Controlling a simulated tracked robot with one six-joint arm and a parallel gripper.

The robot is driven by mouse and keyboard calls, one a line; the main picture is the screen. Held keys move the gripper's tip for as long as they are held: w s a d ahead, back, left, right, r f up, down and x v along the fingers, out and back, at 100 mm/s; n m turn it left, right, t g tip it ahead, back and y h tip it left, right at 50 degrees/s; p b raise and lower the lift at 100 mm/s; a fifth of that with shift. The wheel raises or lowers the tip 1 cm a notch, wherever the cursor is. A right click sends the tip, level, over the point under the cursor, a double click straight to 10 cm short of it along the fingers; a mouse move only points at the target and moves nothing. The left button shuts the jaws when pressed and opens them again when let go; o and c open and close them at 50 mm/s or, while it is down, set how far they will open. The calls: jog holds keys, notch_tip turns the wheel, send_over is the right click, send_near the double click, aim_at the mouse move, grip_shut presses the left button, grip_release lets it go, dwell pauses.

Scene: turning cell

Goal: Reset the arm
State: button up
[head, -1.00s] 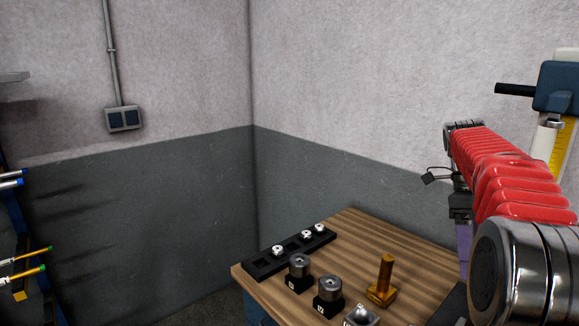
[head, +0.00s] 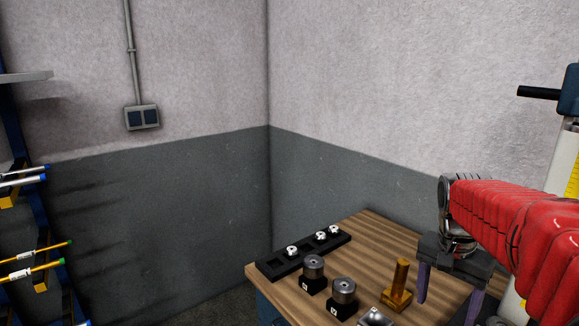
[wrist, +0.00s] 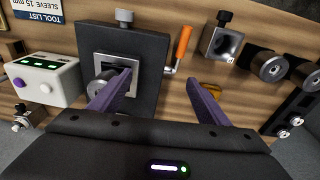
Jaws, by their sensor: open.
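My gripper (head: 446,308) is at the right of the head view, over the right side of the wooden bench (head: 375,232), with its purple fingers spread and pointing down. My red-sleeved arm reaches in from the right. In the wrist view my gripper (wrist: 166,88) is open and nothing shows held between its fingers. Beyond the fingers there is a dark block (wrist: 145,50) with a square metal opening and a round metal part. The fingers' exact height above the bench cannot be told.
A brass post (head: 401,283) stands just left of my gripper. Two metal cylinders on black bases (head: 313,267) (head: 343,291) and a black rack (head: 270,269) with small bright pieces lie further left. The wrist view shows a white box (wrist: 45,78) and an orange handle (wrist: 183,42).

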jog(key=s+a+n+t+y, duration=0.1)
jog(key=s+a+n+t, duration=0.4)
jog(key=s+a+n, duration=0.5)
jog(key=s+a+f, duration=0.1)
jog(key=s+a, duration=0.3)
jog(key=a, duration=0.2)
jog(key=shift+s+a, duration=0.15)
jog(key=shift+s, duration=0.15)
